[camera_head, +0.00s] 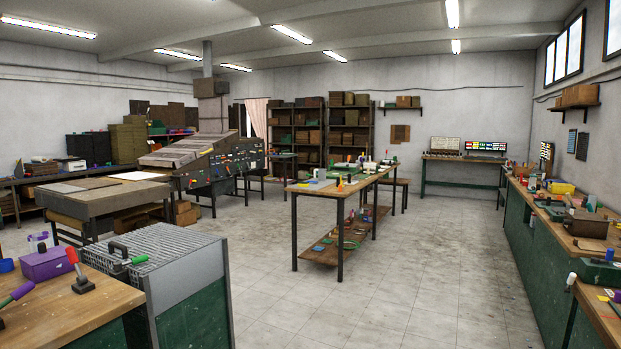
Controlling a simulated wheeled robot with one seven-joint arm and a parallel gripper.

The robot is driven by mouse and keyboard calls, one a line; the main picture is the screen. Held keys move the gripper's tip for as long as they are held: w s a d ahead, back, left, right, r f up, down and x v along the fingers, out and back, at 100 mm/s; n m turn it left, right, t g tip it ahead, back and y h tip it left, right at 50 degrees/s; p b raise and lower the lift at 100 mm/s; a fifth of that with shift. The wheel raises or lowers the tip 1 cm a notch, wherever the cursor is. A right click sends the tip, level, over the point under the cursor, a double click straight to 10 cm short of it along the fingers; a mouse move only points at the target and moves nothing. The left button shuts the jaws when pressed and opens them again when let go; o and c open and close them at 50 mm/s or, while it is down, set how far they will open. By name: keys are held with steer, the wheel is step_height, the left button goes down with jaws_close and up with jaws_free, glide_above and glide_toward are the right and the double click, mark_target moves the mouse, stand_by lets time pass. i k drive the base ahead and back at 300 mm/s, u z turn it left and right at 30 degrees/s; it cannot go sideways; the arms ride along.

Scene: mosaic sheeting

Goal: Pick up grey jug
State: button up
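I cannot pick out a grey jug in the head view. Many small items on the benches are too small or too far off to tell. Small items, some whitish or grey, stand on the long wooden table (320,191) in the middle of the room, but none shows clearly as a jug. My gripper is not in view, so its state does not show.
A wooden bench (60,312) with tools and a purple box (46,264) is at the near left, beside a grey ribbed-top cabinet (205,272). A cluttered green-fronted counter (540,243) runs along the right wall. The tiled floor (420,270) between is clear.

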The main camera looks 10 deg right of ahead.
mark_target(321, 172)
steer(key=u, duration=0.1)
steer(key=i, duration=10.45)
steer(key=z, duration=2.35)
